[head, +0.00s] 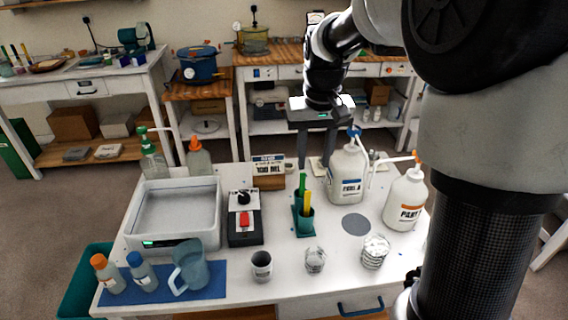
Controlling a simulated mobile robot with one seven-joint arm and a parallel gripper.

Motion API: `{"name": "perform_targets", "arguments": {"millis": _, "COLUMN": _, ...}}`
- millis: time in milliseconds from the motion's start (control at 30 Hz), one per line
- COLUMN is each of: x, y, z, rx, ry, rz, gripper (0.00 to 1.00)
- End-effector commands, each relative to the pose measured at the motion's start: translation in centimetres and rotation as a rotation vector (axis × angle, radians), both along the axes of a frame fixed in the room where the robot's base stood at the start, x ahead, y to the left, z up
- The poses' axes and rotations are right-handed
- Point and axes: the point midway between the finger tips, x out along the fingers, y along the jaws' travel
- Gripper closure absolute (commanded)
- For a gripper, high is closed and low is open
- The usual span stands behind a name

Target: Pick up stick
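A green stick (302,184) and a yellow stick (307,203) stand upright in a small teal holder (304,224) in the middle of the white table. My gripper (316,158) hangs above and behind the holder, pointing down. Its two fingers look spread apart with nothing visible between them. The gripper is clear of the sticks. The lower ends of the sticks are hidden in the holder.
The white table (330,262) is crowded. A white pump jug (346,172) and a second one (405,200) stand right of the holder. A black box with a red switch (244,220) and a grey tray machine (174,210) stand left. Cups (261,266) line the front.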

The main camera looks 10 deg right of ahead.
Motion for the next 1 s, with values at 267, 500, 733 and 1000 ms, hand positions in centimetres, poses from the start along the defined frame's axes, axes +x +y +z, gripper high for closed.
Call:
{"name": "perform_targets", "arguments": {"millis": 267, "x": 0.6, "y": 0.0, "z": -4.6, "rx": 0.002, "ry": 0.008, "rz": -0.001, "gripper": 0.65}}
{"name": "perform_targets", "arguments": {"millis": 500, "x": 1.2, "y": 0.0, "z": -9.7, "rx": 0.001, "ry": 0.007, "rz": 0.0, "gripper": 0.65}}
{"name": "perform_targets", "arguments": {"millis": 733, "x": 1.6, "y": 0.0, "z": -12.1, "rx": 0.001, "ry": 0.003, "rz": 0.0, "gripper": 0.65}}
{"name": "perform_targets", "arguments": {"millis": 1000, "x": 2.5, "y": 0.3, "z": -15.0, "rx": 0.002, "ry": 0.005, "rz": 0.0, "gripper": 0.65}}
